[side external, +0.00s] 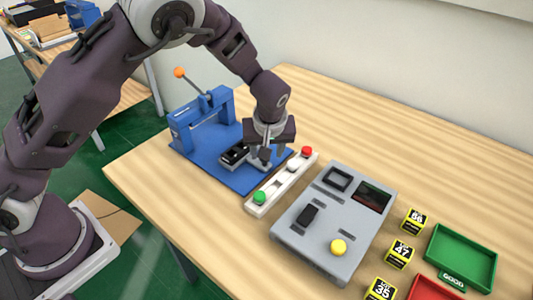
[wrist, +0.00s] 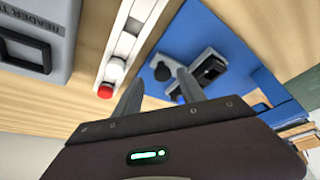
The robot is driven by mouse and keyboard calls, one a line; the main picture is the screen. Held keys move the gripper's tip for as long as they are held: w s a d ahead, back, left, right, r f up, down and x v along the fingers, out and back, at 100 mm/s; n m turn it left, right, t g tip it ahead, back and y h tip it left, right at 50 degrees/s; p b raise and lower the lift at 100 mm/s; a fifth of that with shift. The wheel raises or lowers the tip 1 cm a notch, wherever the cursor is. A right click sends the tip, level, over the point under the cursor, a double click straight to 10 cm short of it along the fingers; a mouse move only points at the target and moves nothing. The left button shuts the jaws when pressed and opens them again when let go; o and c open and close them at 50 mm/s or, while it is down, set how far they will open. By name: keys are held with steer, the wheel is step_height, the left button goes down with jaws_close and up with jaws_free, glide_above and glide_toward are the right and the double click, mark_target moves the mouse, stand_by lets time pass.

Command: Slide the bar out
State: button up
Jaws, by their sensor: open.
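A light grey bar-like piece (side external: 256,162) with a black part on it lies on the blue base of the press fixture (side external: 213,172). In the wrist view the grey piece (wrist: 207,57) shows a dark slot, and a dark round knob (wrist: 162,73) is beside it. My gripper (side external: 265,156) points down over the right end of the grey piece. In the wrist view my gripper (wrist: 160,76) has its two fingers apart, with the dark knob seen between their tips. I cannot tell the height of the fingertips above the knob.
A white rail (side external: 275,189) with green, white and red knobs lies close beside the fixture. A grey device (side external: 312,238) stands right of it. Number cubes (side external: 400,254), a green tray (side external: 487,273) and a red tray (side external: 424,291) are farther right.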

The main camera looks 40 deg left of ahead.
steer(key=v, duration=0.5)
steer(key=s+a+r+m+h, duration=0.3)
steer(key=s+r+h, duration=0.1)
steer(key=s+r, duration=0.95)
steer(key=s+a+r+m+t, duration=0.1)
steer(key=s+r+m, duration=0.1)
steer(key=s, duration=0.6)
steer(key=s+a+r+m+t, duration=0.1)
steer(key=s+m, duration=0.3)
steer(key=s, duration=0.4)
steer(key=shift+s+a+r+y, duration=0.2)
steer(key=shift+a+r+y, duration=0.25)
steer(key=shift+r, duration=0.45)
